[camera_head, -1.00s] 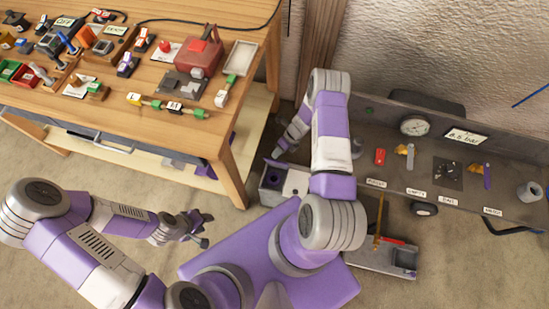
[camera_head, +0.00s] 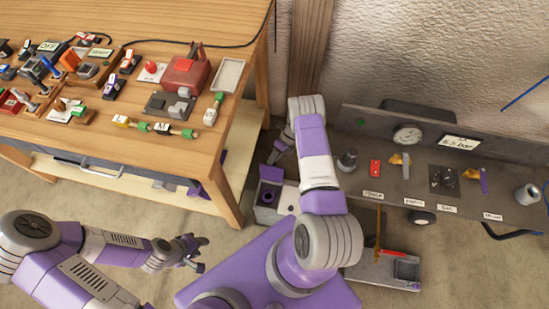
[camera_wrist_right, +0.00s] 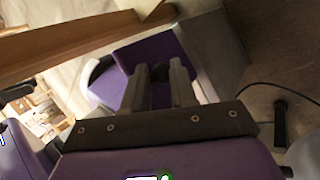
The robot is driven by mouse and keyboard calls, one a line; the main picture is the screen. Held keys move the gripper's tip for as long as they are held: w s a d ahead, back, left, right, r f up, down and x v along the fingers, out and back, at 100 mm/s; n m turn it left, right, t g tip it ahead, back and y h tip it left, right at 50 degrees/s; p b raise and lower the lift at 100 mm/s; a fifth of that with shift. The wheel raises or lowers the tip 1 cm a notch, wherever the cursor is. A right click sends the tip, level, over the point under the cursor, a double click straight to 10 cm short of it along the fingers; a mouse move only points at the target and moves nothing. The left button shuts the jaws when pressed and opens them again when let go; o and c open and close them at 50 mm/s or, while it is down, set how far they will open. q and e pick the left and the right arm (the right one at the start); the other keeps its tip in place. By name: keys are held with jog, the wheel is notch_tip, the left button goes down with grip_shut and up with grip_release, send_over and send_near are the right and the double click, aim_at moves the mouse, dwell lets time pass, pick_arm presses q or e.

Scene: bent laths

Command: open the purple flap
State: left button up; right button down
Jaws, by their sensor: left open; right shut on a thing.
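The purple flap (camera_head: 271,173) stands up at the back edge of a small grey box (camera_head: 265,214) on the right of the table, seen in the head view. A purple ring-like part (camera_head: 268,195) shows inside the box. My right gripper (camera_head: 273,160) reaches down behind the flap, its tips small and partly hidden. In the right wrist view the purple flap (camera_wrist_right: 155,48) fills the space beyond my right fingers (camera_wrist_right: 160,80), which are shut on it; the exact contact is unclear. My left gripper (camera_head: 197,255) is open and empty above the floor.
The wooden table (camera_head: 222,190) stands just left of the box, its leg close to my right gripper. A grey panel (camera_head: 330,150) with a gauge (camera_head: 408,136) and labelled parts lies to the right. A grey tray (camera_head: 385,272) with a red part is in front. Floor near my left gripper is clear.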

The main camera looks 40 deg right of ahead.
jog(key=shift+s+a+f, duration=0.15)
jog(key=shift+s+f, duration=0.65)
jog(key=shift+f, duration=0.15)
jog(key=c, duration=1)
grip_release()
jog(key=shift+o, duration=0.5)
jog(key=shift+w, duration=0.25)
jog(key=shift+r, duration=0.1)
jog(key=p+v, duration=0.2)
jog(key=v, duration=0.6)
jog(key=shift+a, duration=0.1)
